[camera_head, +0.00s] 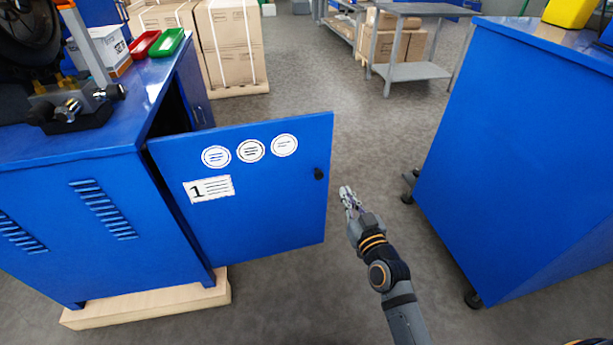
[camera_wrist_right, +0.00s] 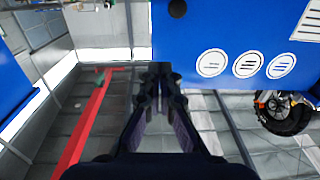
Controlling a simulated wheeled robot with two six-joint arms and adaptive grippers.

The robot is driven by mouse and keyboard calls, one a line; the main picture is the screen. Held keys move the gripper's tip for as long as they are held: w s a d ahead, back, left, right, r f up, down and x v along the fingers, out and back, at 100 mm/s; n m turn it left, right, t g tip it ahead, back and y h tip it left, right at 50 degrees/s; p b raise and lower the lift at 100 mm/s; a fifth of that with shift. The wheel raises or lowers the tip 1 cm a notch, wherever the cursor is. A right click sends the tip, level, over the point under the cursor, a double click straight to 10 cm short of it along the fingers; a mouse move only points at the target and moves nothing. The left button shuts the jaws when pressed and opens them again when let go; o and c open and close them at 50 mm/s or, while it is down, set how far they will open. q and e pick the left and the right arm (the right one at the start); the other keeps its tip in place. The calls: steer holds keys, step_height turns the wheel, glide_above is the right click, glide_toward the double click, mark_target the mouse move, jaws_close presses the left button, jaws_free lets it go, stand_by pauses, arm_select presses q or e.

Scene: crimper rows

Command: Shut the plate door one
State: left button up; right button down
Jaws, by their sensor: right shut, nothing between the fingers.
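The plate door one (camera_head: 262,205) is a blue panel with a "1" label, three round white stickers and a small black knob (camera_head: 318,173) near its free edge. It stands swung open from the blue cabinet (camera_head: 85,215) at the left. My right gripper (camera_head: 348,197) is shut and empty, just right of the door's free edge and apart from it. In the right wrist view the door (camera_wrist_right: 225,25) fills the top right, with its knob (camera_wrist_right: 177,8) beyond the shut fingers (camera_wrist_right: 160,75). My left gripper is not in view.
A second blue cabinet (camera_head: 520,150) on casters stands at the right. Grey floor (camera_head: 380,140) lies clear between the cabinets. A wooden base (camera_head: 150,303) sticks out under the left cabinet. Cardboard boxes (camera_head: 232,50) and a grey cart (camera_head: 412,70) stand at the back.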

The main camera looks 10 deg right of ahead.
mark_target(325, 156)
steer(key=w, duration=0.4)
steer(key=w+a, duration=0.1)
steer(key=w, duration=0.8)
steer(key=shift+w+a, duration=0.1)
steer(key=shift+a, duration=0.1)
steer(key=shift+w, duration=0.45)
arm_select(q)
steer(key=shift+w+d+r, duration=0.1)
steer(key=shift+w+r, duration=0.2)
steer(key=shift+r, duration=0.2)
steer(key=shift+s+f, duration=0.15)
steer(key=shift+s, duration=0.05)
